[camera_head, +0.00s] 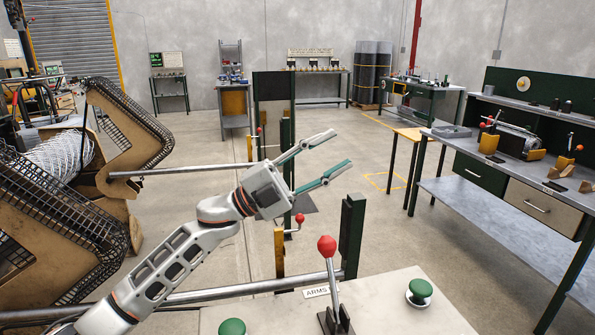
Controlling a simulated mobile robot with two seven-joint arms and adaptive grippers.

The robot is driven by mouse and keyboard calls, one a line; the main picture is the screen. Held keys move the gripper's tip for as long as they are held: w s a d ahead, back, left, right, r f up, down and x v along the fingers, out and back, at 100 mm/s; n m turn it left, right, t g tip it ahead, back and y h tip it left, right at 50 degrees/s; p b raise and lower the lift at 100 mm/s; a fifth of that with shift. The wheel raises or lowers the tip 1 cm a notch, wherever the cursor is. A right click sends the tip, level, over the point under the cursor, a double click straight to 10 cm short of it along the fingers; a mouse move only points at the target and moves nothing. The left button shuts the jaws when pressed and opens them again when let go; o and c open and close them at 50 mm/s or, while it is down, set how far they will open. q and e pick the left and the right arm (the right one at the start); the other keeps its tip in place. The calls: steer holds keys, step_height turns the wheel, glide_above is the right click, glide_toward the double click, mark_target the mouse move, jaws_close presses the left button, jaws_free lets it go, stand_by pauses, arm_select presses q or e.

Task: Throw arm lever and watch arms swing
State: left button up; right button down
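The arm lever (330,275) has a red ball knob and a grey shaft. It stands nearly upright on a pale panel (385,303) in the near foreground, beside a label that reads "ARMS". My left gripper (342,152) is open and empty, with its two fingers spread and pointing right. It is in the air above and beyond the lever, apart from it. The machine's swing arms (128,130), tan with black mesh guards, are at the left. My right gripper is not in view.
Two green buttons (420,289) sit on the panel near the lever. A green post (351,235) and metal rails stand just beyond it. A workbench (462,200) with tools is at the right. The concrete floor between is mostly clear.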

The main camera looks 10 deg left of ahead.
arm_select(q)
steer(key=w+a+f+n+t+y, duration=0.3)
steer(key=w+a+f+n+t, duration=0.2)
steer(key=n+t, duration=0.3)
steer(key=shift+a+f+n+t+y+p, duration=0.35)
steer(key=shift+a+f, duration=0.25)
steer(key=shift+a, duration=0.25)
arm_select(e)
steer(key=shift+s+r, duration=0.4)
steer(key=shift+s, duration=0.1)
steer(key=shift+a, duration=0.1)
